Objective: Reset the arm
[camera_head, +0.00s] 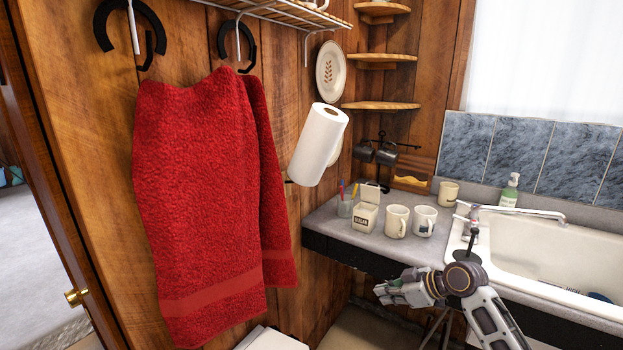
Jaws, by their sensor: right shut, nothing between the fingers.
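My right gripper (390,290) is at the lower right, in front of the counter's front edge. Its arm comes in from the bottom right. The fingers are shut, point left and hold nothing. It is apart from the mugs on the counter. My left gripper is not in view.
A grey counter (333,229) carries mugs (397,221), a sugar box (364,217) and a green soap bottle (510,190). A white sink (540,244) with a faucet is at right. A red towel (205,180) and paper roll (319,145) hang on the wooden wall.

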